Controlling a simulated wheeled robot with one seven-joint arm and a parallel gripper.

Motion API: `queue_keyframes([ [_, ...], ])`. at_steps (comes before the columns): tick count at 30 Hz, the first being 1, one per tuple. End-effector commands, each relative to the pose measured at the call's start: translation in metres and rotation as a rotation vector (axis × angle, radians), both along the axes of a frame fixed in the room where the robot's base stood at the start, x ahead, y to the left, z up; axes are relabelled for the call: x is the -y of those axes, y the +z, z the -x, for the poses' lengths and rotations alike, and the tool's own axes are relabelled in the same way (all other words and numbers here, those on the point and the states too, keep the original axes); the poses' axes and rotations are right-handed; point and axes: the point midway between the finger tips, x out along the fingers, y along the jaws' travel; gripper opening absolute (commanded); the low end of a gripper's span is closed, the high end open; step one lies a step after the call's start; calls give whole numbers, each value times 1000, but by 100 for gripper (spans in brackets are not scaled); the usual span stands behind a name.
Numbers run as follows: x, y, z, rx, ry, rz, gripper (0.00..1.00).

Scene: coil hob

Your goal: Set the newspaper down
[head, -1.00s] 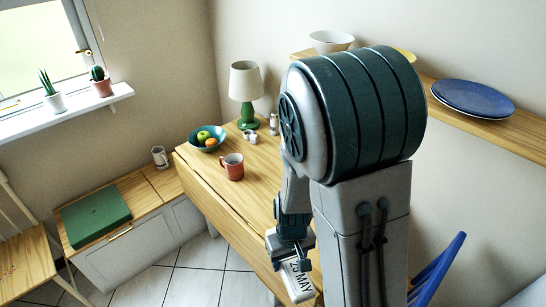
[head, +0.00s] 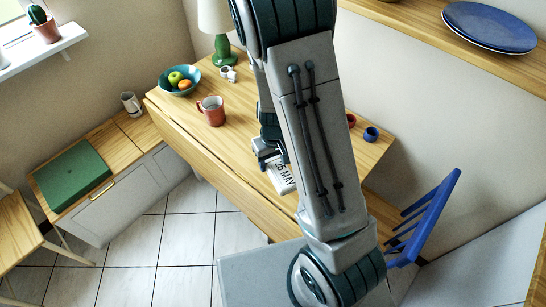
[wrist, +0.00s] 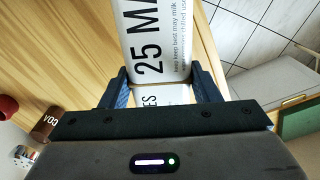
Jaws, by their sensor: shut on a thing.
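The newspaper (head: 283,179) is a white roll printed "25 MAY" in dark letters. My gripper (head: 268,158) is shut on it, partly hidden behind my own arm in the head view. In the wrist view the newspaper (wrist: 158,45) runs between the two blue fingers (wrist: 162,92) and on past the top edge. It is over the wooden table (head: 190,112), near the long front edge. I cannot tell whether it touches the table top.
Small red and blue cups (head: 371,133) stand on the right. A blue chair (head: 428,222) is at the right end. The front strip of table is clear.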

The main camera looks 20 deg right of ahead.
Motion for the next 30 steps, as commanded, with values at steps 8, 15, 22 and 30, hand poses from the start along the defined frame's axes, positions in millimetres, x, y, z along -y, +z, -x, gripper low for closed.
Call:
queue_keyframes([
  [8,11,-22,-35,0,1,0,31],
  [15,12,-37,-39,-2,1,0,31],
  [22,12,-62,-39,0,1,0,31],
  [30,12,-65,-39,1,3,0,31],
])
